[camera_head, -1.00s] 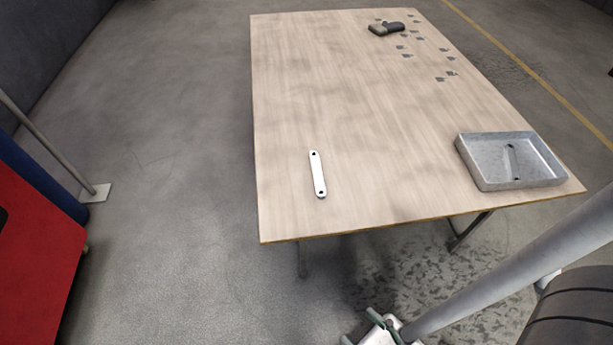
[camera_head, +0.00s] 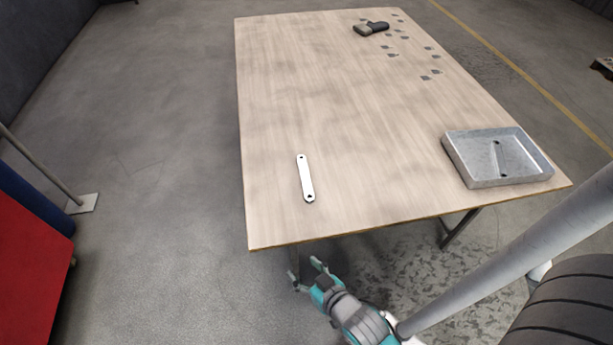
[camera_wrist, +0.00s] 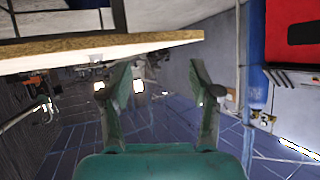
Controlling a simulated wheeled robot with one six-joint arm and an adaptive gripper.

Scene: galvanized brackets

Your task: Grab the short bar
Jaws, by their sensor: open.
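The short bar (camera_head: 305,178) is a flat, pale metal strip with a hole near each end. It lies on the near left part of the wooden table (camera_head: 330,110), apart from other things. My gripper (camera_head: 305,270) is open and empty, just off the table's near edge and below the bar in the head view. In the wrist view my gripper (camera_wrist: 162,80) shows two green fingers spread apart with nothing between them. The bar is not seen in the wrist view; the table's edge (camera_wrist: 100,48) crosses its upper part.
A grey metal tray (camera_head: 452,162) stands at the table's near right corner. A dark tool (camera_head: 371,28) and several small grey pieces (camera_head: 425,78) lie at the far right. The table's middle is clear. A red cabinet (camera_head: 35,245) stands at the left.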

